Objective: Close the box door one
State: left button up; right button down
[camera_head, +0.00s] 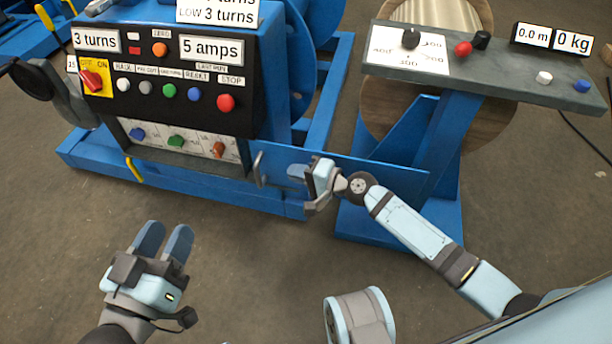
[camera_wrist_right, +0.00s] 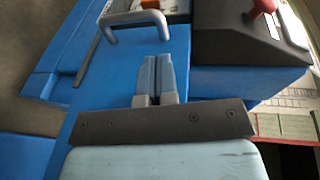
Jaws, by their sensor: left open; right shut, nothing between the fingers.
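The blue door panel (camera_head: 398,177) stands open, reaching right from the lower part of the control box. A grey bar handle (camera_head: 259,168) shows near its left end; a grey handle also shows in the right wrist view (camera_wrist_right: 134,17). My right gripper (camera_head: 297,172) is by the panel, just right of the handle. Its fingers (camera_wrist_right: 158,78) are shut with nothing between them, pointing toward the handle, apart from it in the wrist view. My left gripper (camera_head: 163,243) is open and empty over the floor at lower left.
A blue base frame (camera_head: 105,168) runs along the floor. A grey console (camera_head: 490,82) on a blue post stands at right. The floor in front is clear.

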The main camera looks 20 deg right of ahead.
aim_at(267, 166)
pick_arm(q)
notch_tip(267, 166, down, 3)
jog(key=shift+s+d+f+g+b, duration=0.1)
jog(key=shift+f+g+b, duration=0.05)
jog(key=shift+g+b, duration=0.65)
pick_arm(e)
jog(key=x, duration=0.8)
jog(key=shift+w+a+f, duration=0.1)
jog(key=shift+w+a, duration=0.05)
jog(key=shift+w, duration=0.05)
